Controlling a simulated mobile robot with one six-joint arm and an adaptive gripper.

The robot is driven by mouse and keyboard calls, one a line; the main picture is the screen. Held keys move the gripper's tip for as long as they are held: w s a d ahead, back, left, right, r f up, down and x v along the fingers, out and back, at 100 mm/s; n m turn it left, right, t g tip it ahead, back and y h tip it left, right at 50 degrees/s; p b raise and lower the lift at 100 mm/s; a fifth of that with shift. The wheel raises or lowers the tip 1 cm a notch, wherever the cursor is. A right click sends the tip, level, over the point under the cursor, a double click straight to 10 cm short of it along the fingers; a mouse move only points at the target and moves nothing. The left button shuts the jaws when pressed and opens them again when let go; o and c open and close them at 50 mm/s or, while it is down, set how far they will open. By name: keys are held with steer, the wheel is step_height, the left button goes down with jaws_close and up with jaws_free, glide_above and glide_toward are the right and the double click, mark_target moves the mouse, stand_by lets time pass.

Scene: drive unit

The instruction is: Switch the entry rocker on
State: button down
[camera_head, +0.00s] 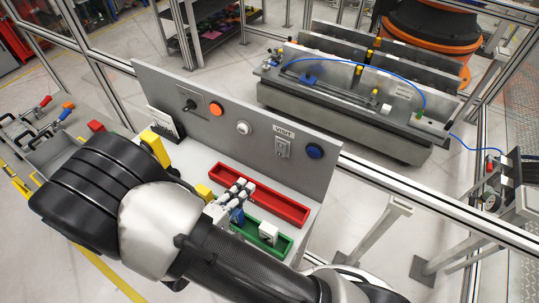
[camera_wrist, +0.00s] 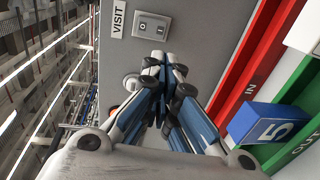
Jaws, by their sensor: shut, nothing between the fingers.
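A grey rocker switch on a plate (camera_head: 283,148) sits on the upright grey panel (camera_head: 150,84), under a label reading VISIT (camera_head: 284,132). It is the only rocker I can make out, and no label reads entry. The wrist view shows the rocker plate (camera_wrist: 152,26) close up, with small marks on its two halves; I cannot tell which half is pressed in. My gripper (camera_head: 244,184) is in front of the panel, below the rocker in the head view. In the wrist view my gripper (camera_wrist: 163,62) is shut and empty, its fingertips pointing toward the plate and apart from it.
The panel also carries a black knob (camera_head: 189,104), an orange button (camera_head: 216,109), a white button (camera_head: 242,128) and a blue button (camera_head: 314,151). A red tray (camera_head: 292,211) and a green tray (camera_head: 284,246) lie below. A blue block marked 5 (camera_wrist: 262,124) is right of my fingers.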

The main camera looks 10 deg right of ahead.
mark_target(281, 149)
steer(key=shift+d, duration=0.1)
steer(key=x, duration=1.4)
